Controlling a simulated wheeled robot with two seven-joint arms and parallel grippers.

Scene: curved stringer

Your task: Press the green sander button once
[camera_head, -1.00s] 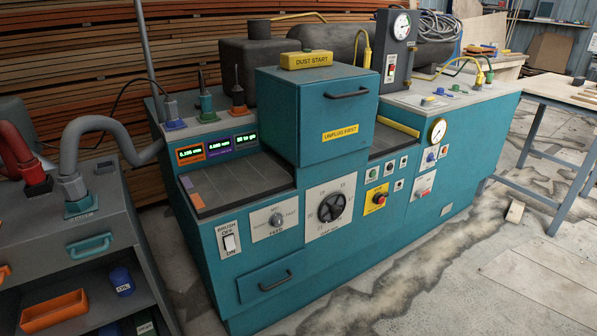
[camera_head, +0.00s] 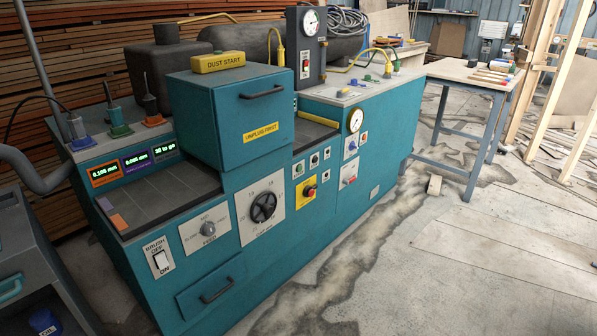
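The teal sander (camera_head: 215,290) stands across the left and middle of the head view. On its front is a group of small square button plates, above and beside a yellow plate with a red emergency knob (camera_head: 310,191). The leftmost plate in the upper row carries a small button that looks green (camera_head: 298,169). It is small, and its label cannot be read. Nothing covers it. Neither of my grippers is in view.
A hose and a grey cabinet (camera_head: 30,265) stand at the left edge. A work table (camera_head: 440,68) and wooden studs stand at the right.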

